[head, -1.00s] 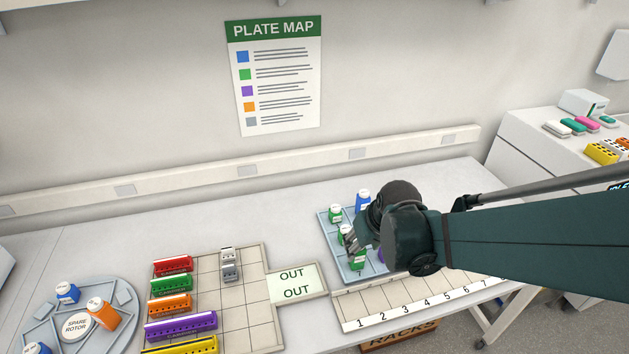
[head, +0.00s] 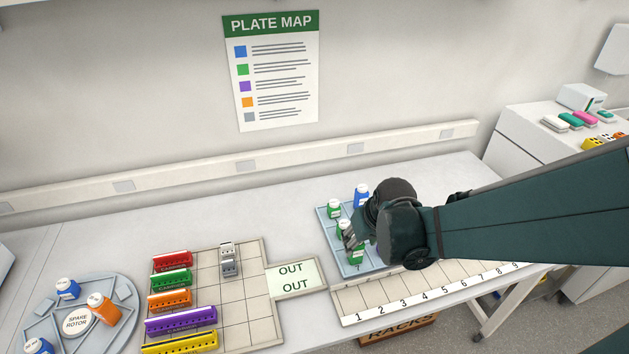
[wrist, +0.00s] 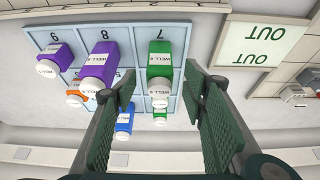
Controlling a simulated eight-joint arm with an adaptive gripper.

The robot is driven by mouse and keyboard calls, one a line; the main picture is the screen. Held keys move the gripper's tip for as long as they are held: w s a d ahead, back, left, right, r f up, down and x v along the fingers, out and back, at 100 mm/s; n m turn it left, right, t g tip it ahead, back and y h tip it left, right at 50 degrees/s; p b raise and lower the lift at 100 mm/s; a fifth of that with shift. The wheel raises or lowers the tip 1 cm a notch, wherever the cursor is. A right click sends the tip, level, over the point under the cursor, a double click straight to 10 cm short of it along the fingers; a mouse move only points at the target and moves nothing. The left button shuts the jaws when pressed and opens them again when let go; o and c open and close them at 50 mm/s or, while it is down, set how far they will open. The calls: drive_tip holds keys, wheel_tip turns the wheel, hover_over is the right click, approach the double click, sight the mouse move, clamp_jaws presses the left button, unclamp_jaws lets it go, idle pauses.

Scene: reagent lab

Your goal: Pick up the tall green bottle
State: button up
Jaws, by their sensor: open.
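Several green bottles stand on the blue-grey numbered tray (head: 333,260). The front green bottle (head: 356,255) looks the tallest; in the wrist view it is the large green bottle (wrist: 160,58) with a white label and white cap, in the compartment by the 7. Other green bottles (head: 334,210) stand behind it in the same column, partly hidden in the wrist view. My gripper (wrist: 158,80) is open and empty. Its two green pads are on either side of the green column, with the tall bottle's body beyond the fingertips. In the head view my wrist hides part of the tray.
A tall purple bottle (wrist: 99,64) stands one column over, close to one finger. A blue bottle (wrist: 124,122) is behind it, near the same pad. The OUT plate (head: 294,280) and a numbered rack strip (head: 420,297) border the tray.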

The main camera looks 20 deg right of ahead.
drive_tip(key=shift+w+f, duration=0.15)
drive_tip(key=shift+f, duration=0.25)
drive_tip(key=shift+b+x, duration=0.5)
drive_tip(key=shift+x, duration=2.1)
drive_tip(key=shift+w, duration=0.15)
drive_tip(key=c, duration=1)
